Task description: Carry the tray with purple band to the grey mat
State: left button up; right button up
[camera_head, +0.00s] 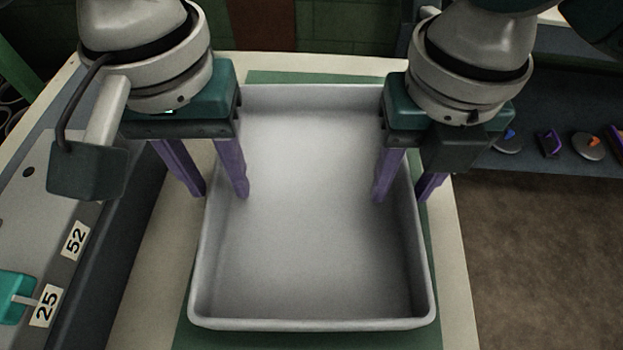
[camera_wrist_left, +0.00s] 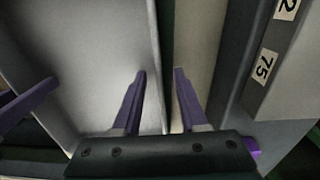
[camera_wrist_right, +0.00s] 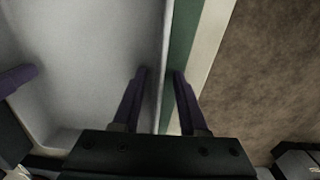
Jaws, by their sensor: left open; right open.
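A light grey, empty tray (camera_head: 320,250) lies on a green mat (camera_head: 310,340) on a table; no purple band shows on the sides I see. My left gripper (camera_head: 222,194) is open, with one purple-sleeved finger inside the tray and one outside its left wall. My right gripper (camera_head: 402,198) is open in the same way around the right wall. Both wrist views show the wall between the fingers, with gaps beside it: left gripper (camera_wrist_left: 160,72), right gripper (camera_wrist_right: 160,74). Whether any finger touches the wall I cannot tell. No grey mat is seen.
A shelf (camera_head: 540,155) with several small coloured items is at the right. Brown floor (camera_head: 540,260) lies right of the table's pale edge (camera_head: 455,270).

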pick_arm(q)
grip_shut()
pick_arm(e)
grip_shut()
pick_arm(q)
jog(key=shift+r, duration=0.1)
dwell(1.0)
